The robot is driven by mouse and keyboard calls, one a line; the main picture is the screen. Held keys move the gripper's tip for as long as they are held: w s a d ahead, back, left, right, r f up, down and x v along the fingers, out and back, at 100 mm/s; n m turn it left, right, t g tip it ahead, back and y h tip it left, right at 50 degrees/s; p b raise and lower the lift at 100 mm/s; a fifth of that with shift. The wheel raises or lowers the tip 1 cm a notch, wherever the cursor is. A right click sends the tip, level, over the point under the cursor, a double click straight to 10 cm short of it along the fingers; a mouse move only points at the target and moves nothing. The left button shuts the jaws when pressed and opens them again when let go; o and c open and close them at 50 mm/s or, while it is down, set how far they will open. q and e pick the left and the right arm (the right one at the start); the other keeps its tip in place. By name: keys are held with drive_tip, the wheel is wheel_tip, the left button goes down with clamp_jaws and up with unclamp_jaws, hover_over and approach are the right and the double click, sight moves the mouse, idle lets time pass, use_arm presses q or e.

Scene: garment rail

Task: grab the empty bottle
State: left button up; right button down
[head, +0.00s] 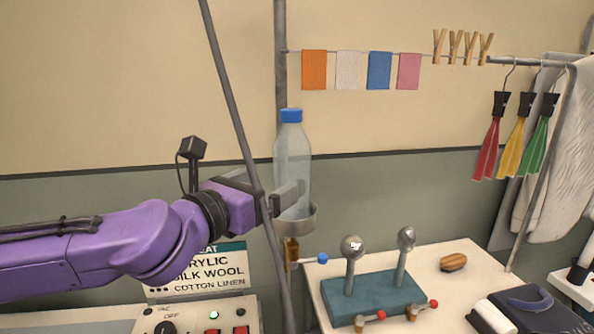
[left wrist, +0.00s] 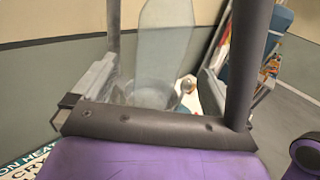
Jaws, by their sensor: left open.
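The clear empty bottle (head: 293,160) with a blue cap stands upright in a small metal cup holder (head: 309,218) on the grey pole. My left gripper (head: 279,192) has come in from the left at the height of the bottle's lower part. One finger shows in front of the bottle. In the left wrist view the bottle (left wrist: 166,45) rises between the two spread fingers of my left gripper (left wrist: 157,80), with the jaws open. I cannot tell whether either finger touches it. My right gripper is not in view.
A slanted grey rod (head: 229,90) passes in front of my left gripper. A teal block (head: 372,297) with two ball-topped posts stands on the white table below right. Cloth swatches (head: 347,70) and coloured strips hang from the rail. A control panel (head: 195,318) is below.

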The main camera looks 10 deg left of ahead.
sight(297, 167)
use_arm(q)
drive_tip(key=shift+w+d, duration=0.3)
drive_tip(key=shift+w, duration=0.05)
drive_tip(key=shift+w+d+r+p, duration=0.3)
drive_tip(key=shift+w+d+r, duration=0.1)
drive_tip(key=shift+w+d, duration=0.2)
drive_tip(key=x, duration=0.2)
drive_tip(key=p+x, duration=0.1)
drive_tip(key=x, duration=0.1)
drive_tip(key=a+p+x, duration=0.1)
drive_tip(key=x, duration=0.1)
drive_tip(key=shift+w+f, duration=0.25)
drive_tip(key=shift+f, duration=0.05)
drive_tip(key=shift+w+d, duration=0.1)
drive_tip(key=shift+d, duration=0.1)
drive_tip(key=c, duration=1)
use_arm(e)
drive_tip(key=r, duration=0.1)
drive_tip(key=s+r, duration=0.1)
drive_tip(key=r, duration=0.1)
